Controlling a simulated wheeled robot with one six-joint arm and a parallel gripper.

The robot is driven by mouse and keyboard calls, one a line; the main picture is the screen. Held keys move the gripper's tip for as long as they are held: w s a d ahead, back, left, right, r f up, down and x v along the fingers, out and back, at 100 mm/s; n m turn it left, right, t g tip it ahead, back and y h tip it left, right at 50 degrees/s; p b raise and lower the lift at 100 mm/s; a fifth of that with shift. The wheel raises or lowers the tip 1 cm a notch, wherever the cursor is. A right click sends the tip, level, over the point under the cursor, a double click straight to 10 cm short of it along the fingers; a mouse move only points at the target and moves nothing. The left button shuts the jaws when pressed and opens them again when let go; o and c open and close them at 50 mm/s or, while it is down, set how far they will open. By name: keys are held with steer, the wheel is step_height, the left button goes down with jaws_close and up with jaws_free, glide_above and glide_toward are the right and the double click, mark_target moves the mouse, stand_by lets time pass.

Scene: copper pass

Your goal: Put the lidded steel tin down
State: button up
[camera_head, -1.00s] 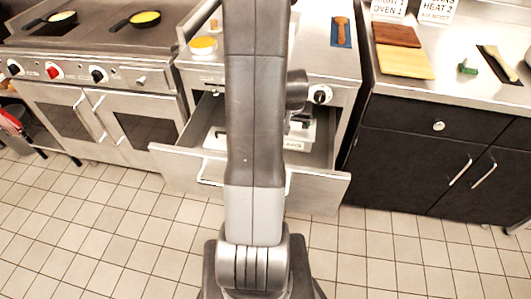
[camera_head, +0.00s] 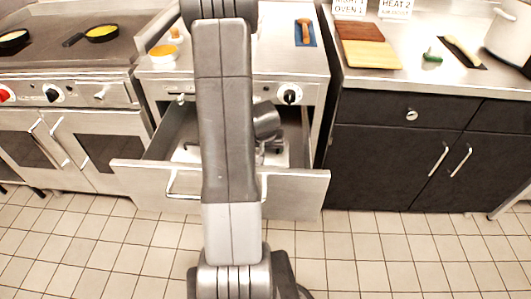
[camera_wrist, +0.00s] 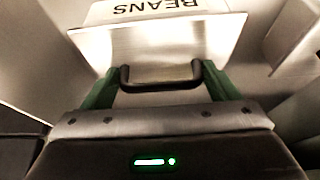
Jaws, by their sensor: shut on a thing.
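The lidded steel tin (camera_wrist: 160,42) fills the upper part of the wrist view, with a white BEANS label (camera_wrist: 158,9) upside down. My gripper (camera_wrist: 160,76) is shut on the tin's black bar handle (camera_wrist: 160,86), one green finger at each end of it. In the head view my arm hides most of the tin and the gripper. A pale part of the tin (camera_head: 275,156) shows just right of my arm, within the outline of the open drawer (camera_head: 297,190). I cannot tell whether the tin touches the drawer floor.
The drawer's walls stand close around my arm. Above it, the counter holds an orange-filled bowl (camera_head: 163,53) and a brown-handled tool on a blue mat (camera_head: 304,33). Cutting boards (camera_head: 371,54) and a white pot (camera_head: 508,36) are at the right. The tiled floor (camera_head: 380,255) in front is clear.

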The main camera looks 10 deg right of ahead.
steer(key=shift+f, duration=0.1)
steer(key=shift+f, duration=0.1)
steer(key=shift+f, duration=0.1)
steer(key=o, duration=1.8)
steer(key=shift+o, duration=0.2)
steer(key=p+v, duration=0.5)
steer(key=v, duration=0.7)
